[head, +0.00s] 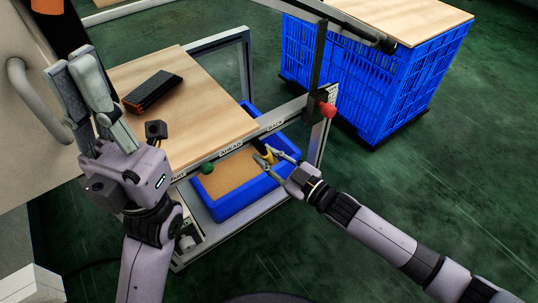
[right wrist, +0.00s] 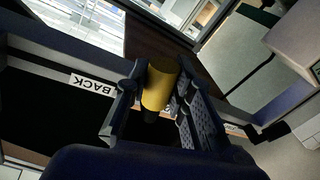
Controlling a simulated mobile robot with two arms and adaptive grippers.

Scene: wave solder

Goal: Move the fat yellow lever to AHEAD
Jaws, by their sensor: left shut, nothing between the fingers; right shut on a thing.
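The fat yellow lever (head: 264,153) sticks out from the front rail of the wooden-topped stand, between the AHEAD label (head: 231,147) and the BACK label (head: 275,125). My right gripper (head: 274,158) is shut on it. In the right wrist view the yellow lever (right wrist: 160,84) stands between the two fingers, with the BACK label (right wrist: 92,83) upside down at left. The AHEAD label is mostly hidden there by the gripper. My left gripper (head: 82,72) is shut and empty, raised at the left, away from the lever.
A green knob (head: 207,168) and a red knob (head: 327,110) sit along the same rail. A blue tray (head: 229,210) lies below it. A black-and-orange object (head: 153,91) lies on the wooden top (head: 196,75). A large blue crate (head: 362,85) stands at back right. Green floor is clear at right.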

